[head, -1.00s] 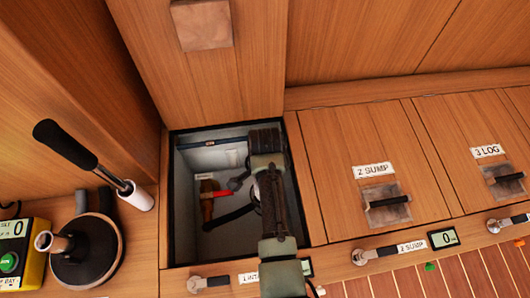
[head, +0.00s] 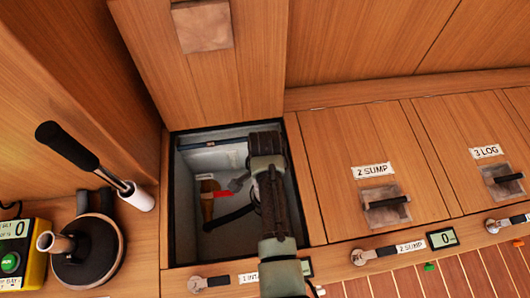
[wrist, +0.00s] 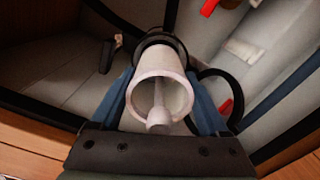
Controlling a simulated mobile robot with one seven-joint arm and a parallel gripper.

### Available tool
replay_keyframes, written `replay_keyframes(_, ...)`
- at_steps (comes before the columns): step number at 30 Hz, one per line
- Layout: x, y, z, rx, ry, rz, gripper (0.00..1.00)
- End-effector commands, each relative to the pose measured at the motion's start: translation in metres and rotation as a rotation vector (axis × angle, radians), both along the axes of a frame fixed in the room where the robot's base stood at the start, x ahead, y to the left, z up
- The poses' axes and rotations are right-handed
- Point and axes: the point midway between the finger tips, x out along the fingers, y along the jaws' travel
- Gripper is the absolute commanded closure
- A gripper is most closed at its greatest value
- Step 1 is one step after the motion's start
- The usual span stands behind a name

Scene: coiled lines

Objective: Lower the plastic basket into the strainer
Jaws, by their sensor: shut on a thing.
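In the wrist view, a white, open-topped plastic basket (wrist: 143,97) with a central stem and round knob is between the two blue fingers of my gripper (wrist: 160,82). The fingers are shut on its sides. A black ring (wrist: 152,38), which looks like the strainer's rim, shows just beyond the basket's far end. The basket hides most of this ring, so I cannot tell whether the basket's lower end is inside it. In the head view my arm reaches down into the open bay, hiding the basket and strainer.
The open bay (head: 185,232) has pale walls and dark edges. A red-handled fitting (head: 220,194) and a black hose (head: 230,216) lie left of my arm. Closed wooden hatches, one labelled 2 SUMP (head: 372,170), are to the right. A black-handled pump (head: 88,250) stands left.

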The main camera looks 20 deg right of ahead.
Motion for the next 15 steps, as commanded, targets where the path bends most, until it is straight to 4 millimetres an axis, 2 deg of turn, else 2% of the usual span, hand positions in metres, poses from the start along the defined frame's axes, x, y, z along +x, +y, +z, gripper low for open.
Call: replay_keyframes(15,0.0,0.0,-0.014,0.0,0.0,0.0,0.88)
